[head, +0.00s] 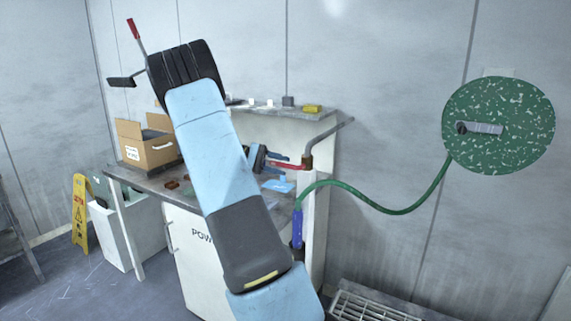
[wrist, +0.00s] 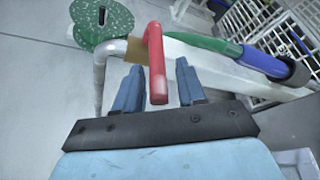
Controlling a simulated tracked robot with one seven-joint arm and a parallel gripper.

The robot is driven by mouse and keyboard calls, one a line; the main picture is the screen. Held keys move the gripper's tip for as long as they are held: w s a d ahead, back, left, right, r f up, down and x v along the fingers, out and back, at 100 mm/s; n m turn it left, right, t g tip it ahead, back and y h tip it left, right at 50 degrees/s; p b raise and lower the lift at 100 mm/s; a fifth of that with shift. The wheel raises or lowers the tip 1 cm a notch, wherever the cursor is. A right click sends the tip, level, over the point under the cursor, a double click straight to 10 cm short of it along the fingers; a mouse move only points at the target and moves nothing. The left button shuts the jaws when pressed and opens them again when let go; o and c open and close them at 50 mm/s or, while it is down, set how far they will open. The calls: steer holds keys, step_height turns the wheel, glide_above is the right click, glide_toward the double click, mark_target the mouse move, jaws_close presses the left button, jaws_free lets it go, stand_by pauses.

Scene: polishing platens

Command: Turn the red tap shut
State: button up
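The red tap has a red lever (wrist: 155,62), which reaches toward me in the wrist view. It is also visible in the head view (head: 287,166), beside a brown fitting and grey pipe (head: 325,133) at the right end of the bench. My gripper (wrist: 158,75) is open, with one blue finger on each side of the lever. Gaps show between the lever and both fingers, and no contact is visible. In the head view my gripper (head: 279,159) is small and partly hidden behind my arm. The tap's valve body is not clear.
A green hose (head: 385,208) runs from a blue connector (head: 297,228) to a green speckled disc (head: 520,125) on the wall. A cardboard box (head: 150,150) and small items sit on the bench (head: 135,180). A yellow floor sign (head: 80,215) stands left. A metal grate (head: 365,308) lies lower right.

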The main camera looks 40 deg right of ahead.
steer(key=shift+a, duration=0.1)
steer(key=shift+w+a, duration=0.1)
steer(key=v, duration=1.3)
steer(key=shift+w+a, duration=0.15)
steer(key=shift+w, duration=0.15)
steer(key=shift+s, duration=0.1)
steer(key=s+a+r+n+t+y, duration=0.2)
steer(key=s+a+t+y, duration=0.2)
steer(key=s+a+t, duration=0.5)
steer(key=s+a+r+n+t+y, duration=0.2)
steer(key=s+a+t+y, duration=0.3)
steer(key=s+a, duration=1.3)
steer(key=shift+s+r+t, duration=0.7)
steer(key=shift+s+t, duration=1.3)
steer(key=shift+s, duration=1.2)
